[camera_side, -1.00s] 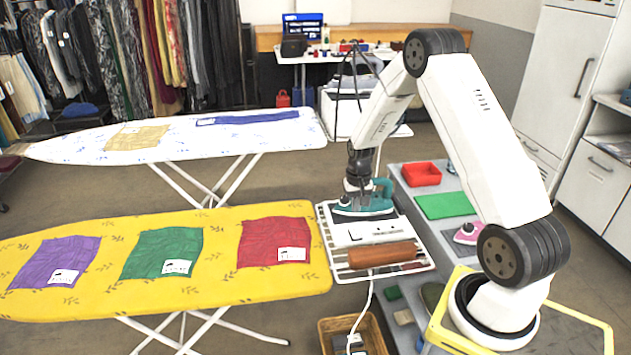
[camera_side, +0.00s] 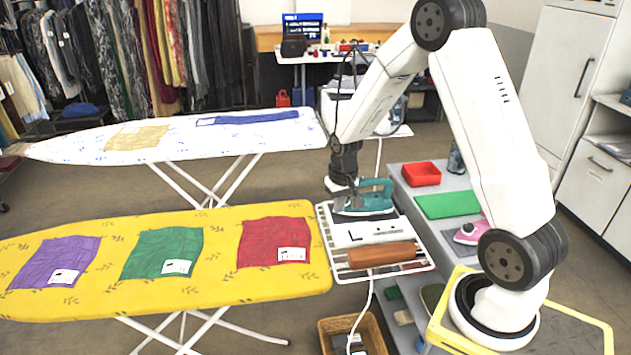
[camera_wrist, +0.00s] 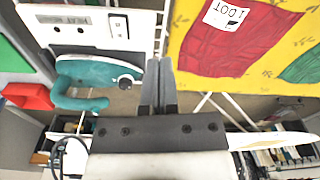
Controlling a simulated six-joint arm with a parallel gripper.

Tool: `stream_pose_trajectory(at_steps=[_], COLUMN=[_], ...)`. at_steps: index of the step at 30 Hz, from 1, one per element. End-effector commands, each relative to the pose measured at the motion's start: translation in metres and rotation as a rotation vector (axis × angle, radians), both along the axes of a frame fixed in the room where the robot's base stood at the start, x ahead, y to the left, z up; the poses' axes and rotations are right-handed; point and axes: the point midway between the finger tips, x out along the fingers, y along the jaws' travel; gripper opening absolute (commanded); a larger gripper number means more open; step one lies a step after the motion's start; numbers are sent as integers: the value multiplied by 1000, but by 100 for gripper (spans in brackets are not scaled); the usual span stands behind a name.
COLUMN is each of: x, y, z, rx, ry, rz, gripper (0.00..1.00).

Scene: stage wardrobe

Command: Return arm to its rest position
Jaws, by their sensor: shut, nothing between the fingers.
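My gripper (camera_side: 343,188) is shut and empty. It points down just left of the teal iron (camera_side: 372,197) in the side view, slightly overlapping it in the picture. The iron sits on the white rack (camera_side: 421,236) at the right end of the yellow board. In the wrist view my closed fingers (camera_wrist: 160,64) have nothing between them, and the iron (camera_wrist: 88,74) lies to their left. Whether the fingers touch the iron cannot be told from the side view, but the wrist view shows a gap. My arm is bent high, its elbow at the top.
The yellow ironing board (camera_side: 212,221) carries purple (camera_side: 55,258), green (camera_side: 163,250) and red (camera_side: 273,238) cloths. A brown roll (camera_side: 381,254) lies on the rack. A white board (camera_side: 80,149) stands behind. A grey shelf (camera_side: 405,188) holds a red tray (camera_side: 421,173). A basket (camera_side: 326,324) stands below.

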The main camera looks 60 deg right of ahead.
Motion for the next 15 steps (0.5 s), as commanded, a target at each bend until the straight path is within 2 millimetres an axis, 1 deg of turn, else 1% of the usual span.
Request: stream_pose_trajectory(at_steps=[1, 6, 11, 15], x=[-3, -18, -40, -63], y=[16, 63, 103, 133], z=[9, 32, 49, 59], rx=[-7, -21, -34, -43], ry=[-13, -49, -83, -114], rz=[43, 173, 296, 399], gripper=[0, 0, 0, 0])
